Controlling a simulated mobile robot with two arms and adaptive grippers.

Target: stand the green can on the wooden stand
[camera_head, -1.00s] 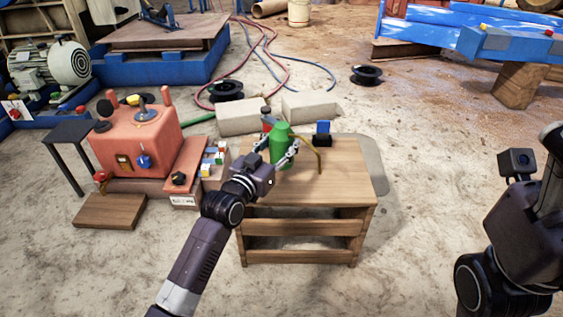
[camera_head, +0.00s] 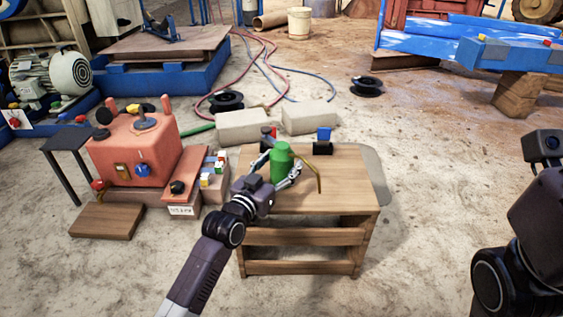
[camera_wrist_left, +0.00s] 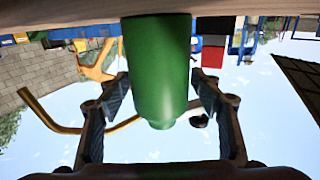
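The green can (camera_head: 281,165), with a thin curved brass spout, is upright over the top of the wooden stand (camera_head: 340,195), toward its back left. My left gripper (camera_head: 280,172) reaches in from the front left with a finger on each side of the can.
A small black block (camera_head: 323,148) and a blue piece (camera_head: 324,134) are at the stand's back edge. A red machine (camera_head: 135,150) stands to the left. Concrete blocks (camera_head: 243,126) lie behind. The stand's top is clear to the right and front.

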